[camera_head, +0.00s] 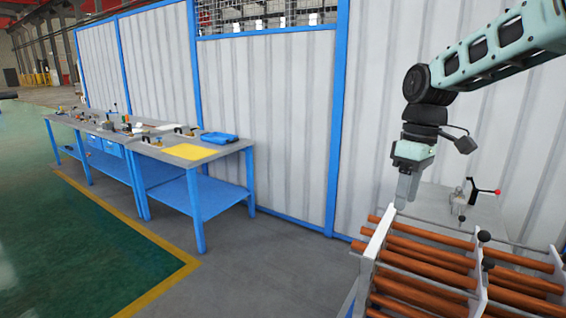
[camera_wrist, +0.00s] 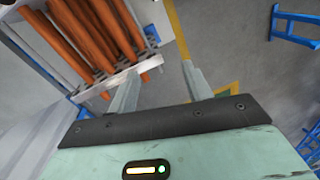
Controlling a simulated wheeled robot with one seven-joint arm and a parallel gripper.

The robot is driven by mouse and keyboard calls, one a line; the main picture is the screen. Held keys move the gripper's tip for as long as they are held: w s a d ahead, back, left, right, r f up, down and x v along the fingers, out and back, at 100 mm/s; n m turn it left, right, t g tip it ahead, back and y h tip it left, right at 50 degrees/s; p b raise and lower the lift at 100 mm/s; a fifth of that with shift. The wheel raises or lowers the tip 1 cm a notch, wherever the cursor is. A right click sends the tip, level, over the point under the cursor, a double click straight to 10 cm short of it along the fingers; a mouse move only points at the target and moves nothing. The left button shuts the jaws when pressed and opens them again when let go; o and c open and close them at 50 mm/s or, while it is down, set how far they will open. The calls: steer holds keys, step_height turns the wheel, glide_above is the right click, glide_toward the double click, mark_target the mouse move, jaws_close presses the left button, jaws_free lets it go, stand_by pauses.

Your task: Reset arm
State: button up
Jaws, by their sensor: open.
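My gripper (camera_head: 404,190) hangs from my raised arm at the right of the head view, pointing down just above and behind the left end of a rack. In the wrist view its two fingers (camera_wrist: 160,88) are spread apart with nothing between them. No flanged shell can be made out in either view.
The rack (camera_head: 372,240) of copper-coloured rods (camera_head: 425,262) stands at the lower right, and it also shows in the wrist view (camera_wrist: 125,78). A clamp with a red-tipped handle (camera_head: 484,191) stands behind it. Blue workbenches (camera_head: 197,158) line the left; the floor between is clear.

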steer(key=s+a+f, duration=0.2)
steer(key=s+a, duration=0.4)
steer(key=s, duration=0.2)
steer(key=s+a+f, duration=0.3)
steer(key=s+a, duration=0.2)
steer(key=s, duration=0.3)
steer(key=s+f+m+t+b, duration=0.1)
steer(key=s+f, duration=0.4)
steer(key=s, duration=0.8)
steer(key=shift+a+h, duration=0.2)
steer(key=shift+h, duration=0.1)
